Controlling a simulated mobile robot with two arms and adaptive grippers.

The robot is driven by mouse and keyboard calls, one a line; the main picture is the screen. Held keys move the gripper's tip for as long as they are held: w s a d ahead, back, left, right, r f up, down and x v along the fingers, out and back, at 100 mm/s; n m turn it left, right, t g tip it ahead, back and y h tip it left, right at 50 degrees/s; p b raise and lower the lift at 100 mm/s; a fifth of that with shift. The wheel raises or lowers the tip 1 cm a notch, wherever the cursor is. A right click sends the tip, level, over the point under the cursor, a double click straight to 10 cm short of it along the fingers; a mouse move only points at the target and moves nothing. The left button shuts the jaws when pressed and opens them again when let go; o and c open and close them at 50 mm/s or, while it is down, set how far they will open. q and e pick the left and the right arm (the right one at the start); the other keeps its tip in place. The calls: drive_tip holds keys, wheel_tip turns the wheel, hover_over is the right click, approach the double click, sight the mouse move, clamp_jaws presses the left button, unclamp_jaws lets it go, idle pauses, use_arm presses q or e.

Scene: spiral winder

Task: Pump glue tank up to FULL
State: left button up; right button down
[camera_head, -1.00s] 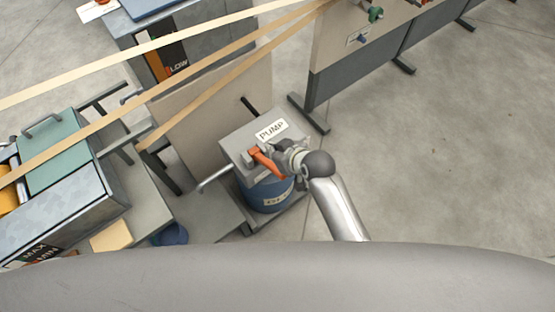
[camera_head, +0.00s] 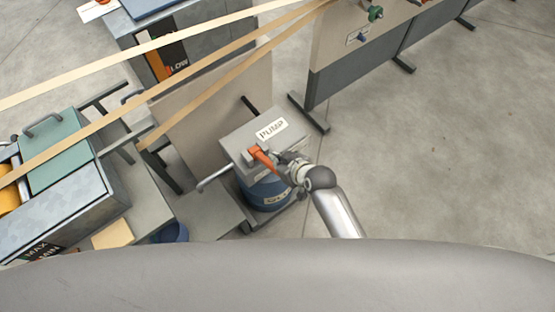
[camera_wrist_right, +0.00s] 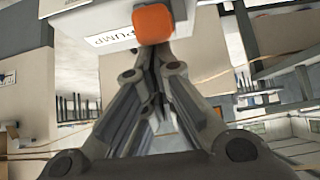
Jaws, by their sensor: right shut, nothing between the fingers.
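The grey pump box (camera_head: 240,140) bears a white PUMP label (camera_head: 271,129) and stands over a blue drum (camera_head: 268,192). An orange lever (camera_head: 264,159) sticks out from the box's front right. My right gripper (camera_head: 281,157) is at the lever's outer part, with its fingers shut and empty. In the right wrist view, the lever's orange end (camera_wrist_right: 153,24) is just beyond the closed fingertips (camera_wrist_right: 152,58); I cannot tell whether they touch. A tank gauge (camera_head: 172,57) at the upper left shows an orange bar and the word LOW. My left gripper is not in view.
A beige panel (camera_head: 205,115) stands behind the pump, with pale paper strips (camera_head: 150,98) running above it. A machine with a green lid (camera_head: 58,158) and a MAX/MIN gauge (camera_head: 42,252) is at the left. The floor (camera_head: 440,160) at the right is clear.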

drive_tip(key=shift+s+d+f+b, duration=0.2)
drive_tip(key=shift+s+f+b, duration=0.05)
drive_tip(key=shift+f+b, duration=0.15)
drive_tip(key=s+d+f+t+y+b, duration=0.2)
drive_tip(key=s+f+t+b, duration=0.1)
drive_tip(key=f+b, duration=0.6)
drive_tip(key=shift+s+d+b, duration=0.35)
drive_tip(key=shift+s+b, duration=0.2)
drive_tip(key=shift+b, duration=0.35)
wheel_tip(320, 180, up, 5)
drive_tip(key=p, duration=0.5)
drive_tip(key=f+b+v, duration=0.1)
drive_tip(key=b+v, duration=0.1)
drive_tip(key=v, duration=0.7)
drive_tip(key=shift+s+d+f+y, duration=0.3)
drive_tip(key=shift+s+d+f, duration=0.1)
drive_tip(key=shift+d, duration=0.1)
